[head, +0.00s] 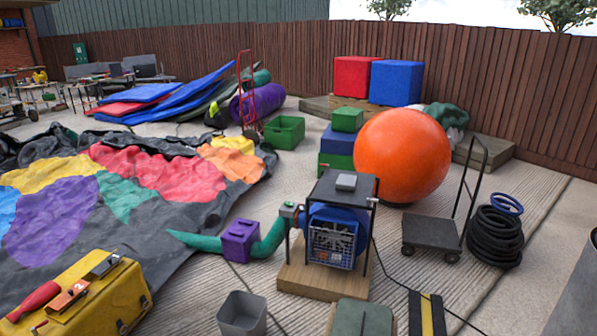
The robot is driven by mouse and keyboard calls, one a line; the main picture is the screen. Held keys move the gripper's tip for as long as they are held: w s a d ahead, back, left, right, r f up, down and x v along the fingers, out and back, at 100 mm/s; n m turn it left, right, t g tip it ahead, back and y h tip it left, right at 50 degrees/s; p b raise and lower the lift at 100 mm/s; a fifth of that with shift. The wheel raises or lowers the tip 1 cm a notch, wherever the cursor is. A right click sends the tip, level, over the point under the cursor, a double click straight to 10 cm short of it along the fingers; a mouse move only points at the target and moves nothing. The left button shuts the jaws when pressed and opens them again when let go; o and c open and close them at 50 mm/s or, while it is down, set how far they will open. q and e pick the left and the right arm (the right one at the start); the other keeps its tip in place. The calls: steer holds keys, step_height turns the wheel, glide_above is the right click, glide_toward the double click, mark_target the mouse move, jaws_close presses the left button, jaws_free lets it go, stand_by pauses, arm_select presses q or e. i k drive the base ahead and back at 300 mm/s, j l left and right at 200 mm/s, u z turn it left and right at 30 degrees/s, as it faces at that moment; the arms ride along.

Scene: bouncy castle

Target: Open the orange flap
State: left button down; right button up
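I cannot make out a clear orange flap. A small orange piece (67,299) lies on top of the yellow case (95,310) at the lower left, beside a red-handled tool (35,300) and a grey item (103,265). I cannot tell whether it is a flap. An orange patch (230,162) is part of the flat, multicoloured castle fabric (150,205). A purple box (240,241) joins teal tubes between the fabric and the blue blower (335,235) in its black frame. Neither of my grippers is in view.
A large orange ball (402,155) stands behind the blower. A flat cart (431,233) and a black hose coil (495,237) are at the right. A grey bin (242,314) and a dark green lid-like item (363,318) are in front. A cable crosses the paving.

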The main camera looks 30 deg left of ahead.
mark_target(65, 297)
steer(key=u, duration=2.65)
steer(key=i+l, duration=0.1)
steer(key=i, duration=0.35)
steer(key=z, duration=0.05)
